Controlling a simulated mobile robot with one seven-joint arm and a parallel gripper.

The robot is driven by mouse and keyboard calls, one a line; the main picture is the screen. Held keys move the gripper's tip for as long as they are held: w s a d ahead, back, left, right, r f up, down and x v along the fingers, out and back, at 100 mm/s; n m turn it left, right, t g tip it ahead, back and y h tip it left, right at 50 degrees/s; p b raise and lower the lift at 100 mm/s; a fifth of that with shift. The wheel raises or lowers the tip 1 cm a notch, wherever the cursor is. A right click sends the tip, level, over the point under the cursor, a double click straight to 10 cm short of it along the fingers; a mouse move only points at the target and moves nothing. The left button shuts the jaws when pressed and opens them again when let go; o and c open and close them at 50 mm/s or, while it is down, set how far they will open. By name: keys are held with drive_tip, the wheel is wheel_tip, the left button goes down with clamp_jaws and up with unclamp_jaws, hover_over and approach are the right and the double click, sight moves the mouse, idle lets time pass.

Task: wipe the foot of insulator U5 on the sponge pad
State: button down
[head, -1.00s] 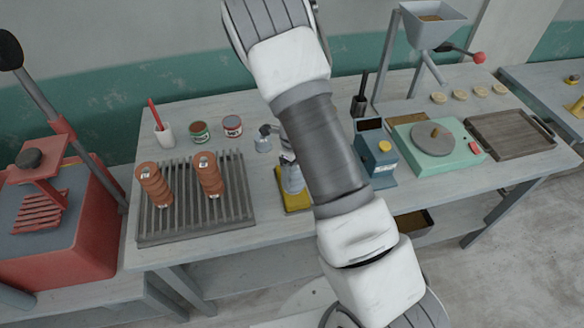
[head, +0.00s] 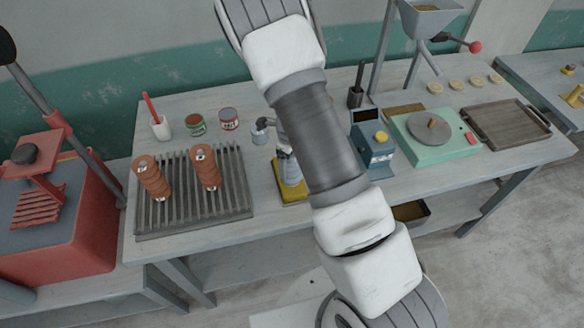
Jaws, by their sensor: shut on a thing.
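The yellow sponge pad (head: 292,196) lies on the bench just right of the slatted rack. My gripper (head: 289,172) shows only in part, as a pale grey shape at the left edge of my arm, low over the pad. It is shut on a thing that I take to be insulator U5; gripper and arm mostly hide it. I cannot tell whether its foot touches the pad.
The slatted rack (head: 236,200) fills the bench's left part. Behind it stand a white cup (head: 163,130) and two cans (head: 196,125). A small grey item (head: 259,133) stands behind the pad. A blue-grey device (head: 372,158) and a green turntable unit (head: 440,155) are on the right.

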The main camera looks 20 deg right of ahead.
drive_tip(key=shift+w, duration=3)
drive_tip(key=shift+r+p, duration=0.2)
drive_tip(key=shift+p, duration=0.1)
drive_tip(key=shift+r+p, duration=0.75)
drive_tip(key=shift+r, duration=0.35)
wheel_tip(320, 180, up, 4)
drive_tip(key=shift+r, duration=0.25)
